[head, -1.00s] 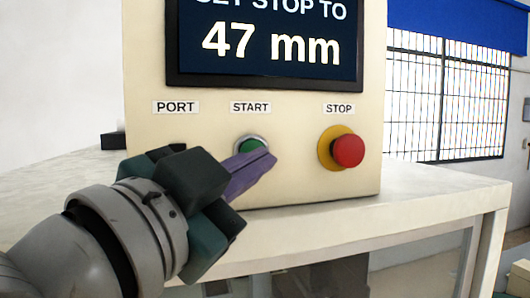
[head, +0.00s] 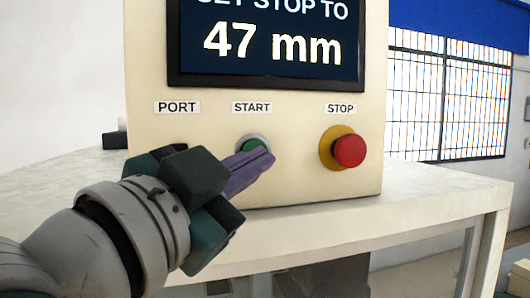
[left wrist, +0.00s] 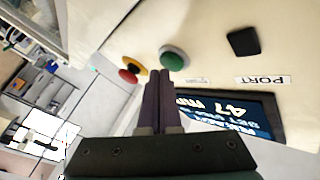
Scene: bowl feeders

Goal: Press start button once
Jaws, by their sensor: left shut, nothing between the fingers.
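The green start button (head: 251,142) sits in a silver ring under the START label (head: 252,107) on the cream control panel. My left gripper (head: 268,158) is shut and empty. Its purple fingertips overlap the lower right of the button in the head view. I cannot tell contact from the head view. My right gripper is not in view.
A red stop button (head: 348,151) on a yellow base stands right of the start button. Above is a screen (head: 275,75) reading 47 mm. A PORT label (head: 177,107) is at left; its black square port (left wrist: 243,42) shows in the wrist view. A white table (head: 440,195) supports the panel.

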